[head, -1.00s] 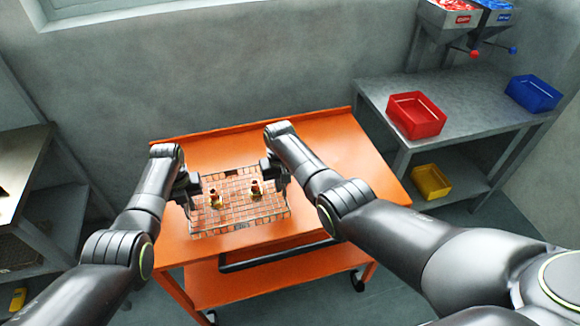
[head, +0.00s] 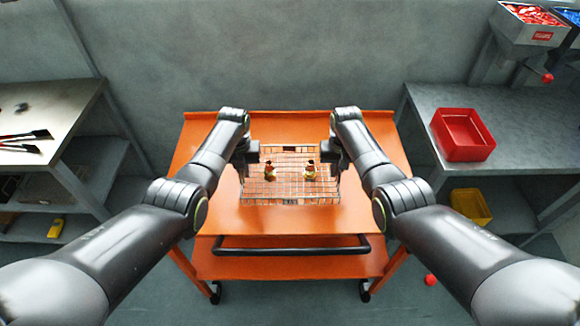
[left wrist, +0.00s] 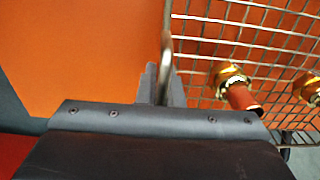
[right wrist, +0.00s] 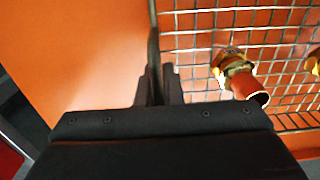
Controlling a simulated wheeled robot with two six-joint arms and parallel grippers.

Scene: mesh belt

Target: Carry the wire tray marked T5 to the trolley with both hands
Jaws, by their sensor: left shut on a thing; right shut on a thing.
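The wire tray (head: 262,196) is over the orange top of the trolley (head: 215,218), near its middle; I cannot tell whether it touches the top. My left gripper (head: 247,163) is shut on the tray's left side, on a wire bar in the left wrist view (left wrist: 168,50). My right gripper (head: 336,160) is shut on the right side, seen in the right wrist view (right wrist: 153,50).
The trolley's black handle (head: 290,250) faces me. A grey bench (head: 520,115) with a red bin (head: 462,135) stands right, a yellow bin (head: 470,206) below. A metal table (head: 40,110) with dark tools stands left. A red ball (head: 430,280) lies on the floor.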

